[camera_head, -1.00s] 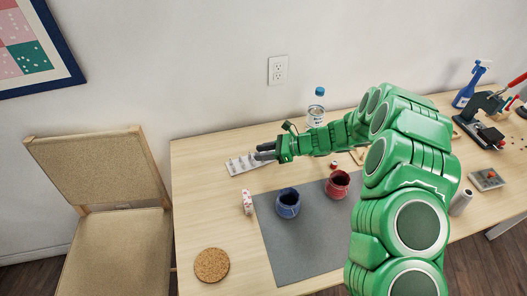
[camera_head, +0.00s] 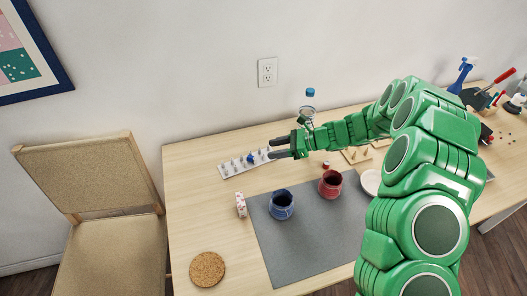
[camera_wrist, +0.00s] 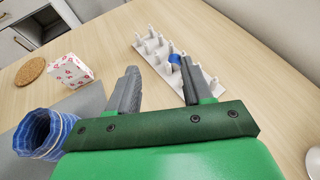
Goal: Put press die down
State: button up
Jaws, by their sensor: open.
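A small blue piece, probably the press die (camera_wrist: 175,59), sits at a peg of the white pegged rack (camera_wrist: 207,78) in the wrist view. It also shows as a blue spot (camera_head: 250,158) on the rack (camera_head: 228,170) in the head view. My gripper (camera_head: 269,148) is open just right of the blue piece. In the wrist view my gripper (camera_wrist: 159,66) has its fingers spread with nothing held between them. The right fingertip appears close to the blue piece; I cannot tell whether they touch.
A blue jar (camera_head: 282,206) and a red jar (camera_head: 330,185) stand on the grey mat (camera_head: 300,240). A patterned white-and-red item (camera_head: 241,204), a cork coaster (camera_head: 207,269) and a bottle (camera_head: 308,108) are nearby. A wooden pegged holder (camera_head: 356,156) lies right of my gripper.

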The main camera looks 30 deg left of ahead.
jog(key=shift+v, duration=2.05)
jog(key=s+d+r+n+h, duration=0.4)
jog(key=s+d+r+n, duration=0.4)
jog(key=s+d+r, duration=0.65)
jog(key=s+d+r+n+t+h, duration=0.1)
jog(key=s+d+r+n+h, duration=0.1)
jog(key=s+d, duration=0.9)
jog(key=s+d+r+n+t+h, duration=0.2)
jog(key=s+d+r+h, duration=0.3)
jog(key=s+d, duration=0.5)
jog(key=d+n+h, duration=0.1)
jog(key=d, duration=0.2)
jog(key=shift+s+d+n, duration=0.2)
jog(key=shift+s+n, duration=0.1)
jog(key=shift+s, duration=0.05)
jog(key=shift+r, duration=0.1)
